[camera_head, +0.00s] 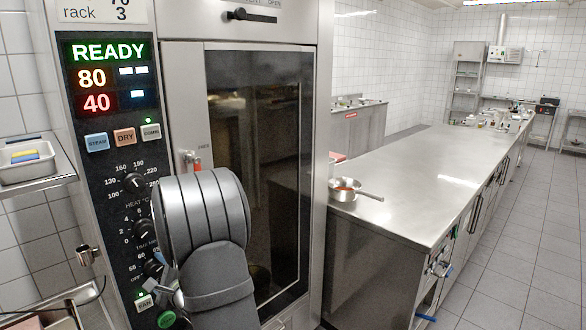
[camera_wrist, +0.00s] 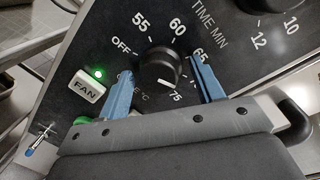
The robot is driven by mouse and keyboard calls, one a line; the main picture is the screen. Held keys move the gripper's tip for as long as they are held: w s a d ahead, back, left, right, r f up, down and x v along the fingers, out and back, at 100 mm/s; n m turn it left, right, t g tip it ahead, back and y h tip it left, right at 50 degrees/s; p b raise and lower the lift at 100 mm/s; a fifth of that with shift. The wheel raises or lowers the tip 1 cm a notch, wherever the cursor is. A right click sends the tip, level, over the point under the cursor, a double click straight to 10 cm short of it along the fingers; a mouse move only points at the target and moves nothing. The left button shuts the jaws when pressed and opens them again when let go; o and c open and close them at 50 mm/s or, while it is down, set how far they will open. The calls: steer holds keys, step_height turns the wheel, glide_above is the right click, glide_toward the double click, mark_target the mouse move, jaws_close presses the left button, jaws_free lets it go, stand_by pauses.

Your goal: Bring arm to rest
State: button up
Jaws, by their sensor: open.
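My gripper (camera_wrist: 165,88) is open in the wrist view, with one blue finger on each side of a black knob (camera_wrist: 158,72). The knob has a white pointer line toward the lower right, near the 75 mark. I cannot tell whether the fingers touch it. In the head view my arm covers part of the oven's control panel (camera_head: 90,120), and the gripper is mostly hidden behind it, low at the panel. The display (camera_head: 108,75) reads READY, 80 and 40.
A lit FAN button (camera_wrist: 87,86) is left of the knob. The oven's glass door (camera_head: 280,130) is right of the panel. A steel counter (camera_head: 430,170) with a pan (camera_head: 346,189) stands further right. A shelf with a tray (camera_head: 28,170) is at the left. The tiled floor at right is clear.

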steer(key=n, duration=0.6)
steer(key=shift+n+h, duration=0.3)
steer(key=shift+h, duration=0.1)
steer(key=n, duration=0.3)
steer(key=shift+s+h, duration=0.1)
steer(key=shift+h, duration=0.2)
steer(key=shift+n+t, duration=0.4)
steer(key=shift+n, duration=1.3)
steer(key=m, duration=0.3)
steer(key=shift+m+g, duration=0.3)
steer(key=shift+m+y, duration=0.5)
steer(key=shift+m, duration=1.6)
